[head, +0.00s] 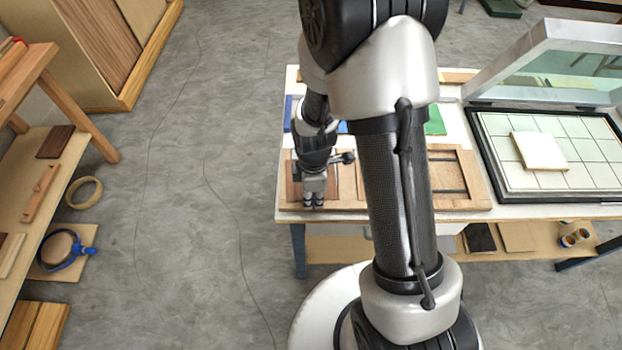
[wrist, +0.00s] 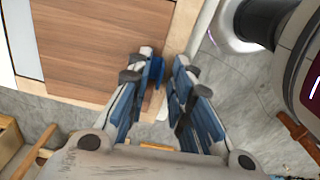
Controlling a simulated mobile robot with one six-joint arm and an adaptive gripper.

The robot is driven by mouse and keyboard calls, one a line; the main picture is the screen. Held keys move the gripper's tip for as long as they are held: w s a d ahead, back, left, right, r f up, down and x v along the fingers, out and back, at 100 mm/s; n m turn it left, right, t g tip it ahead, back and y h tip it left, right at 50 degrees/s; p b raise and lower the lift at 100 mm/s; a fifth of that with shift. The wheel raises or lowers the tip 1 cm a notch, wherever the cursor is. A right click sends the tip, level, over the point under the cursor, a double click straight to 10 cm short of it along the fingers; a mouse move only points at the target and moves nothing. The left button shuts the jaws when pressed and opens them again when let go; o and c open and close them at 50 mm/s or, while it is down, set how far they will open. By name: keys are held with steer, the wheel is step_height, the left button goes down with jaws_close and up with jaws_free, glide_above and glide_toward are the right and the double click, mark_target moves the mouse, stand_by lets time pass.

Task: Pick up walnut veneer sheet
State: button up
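A brown wood-grained sheet, which looks like the walnut veneer sheet (wrist: 95,45), lies flat in the wrist view, bordered by paler wood. In the head view, brown wood (head: 294,188) shows in the left part of a wooden tray (head: 400,204) on the table, partly hidden by my gripper. My gripper (head: 313,204) points down over the tray's front left part. In the wrist view, my gripper (wrist: 164,65) has its fingertips apart, near the sheet's edge and the pale border. No sheet is seen between them. I cannot tell whether the fingers touch the wood.
A framed press with a raised glass lid (head: 560,65) stands at the table's right, with a cream pad (head: 539,150) on its gridded bed. A green sheet (head: 435,121) lies behind the tray. A wooden shelf unit (head: 45,175) stands at left. The floor between is clear.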

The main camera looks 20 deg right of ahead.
jaws_close()
stand_by(0.3)
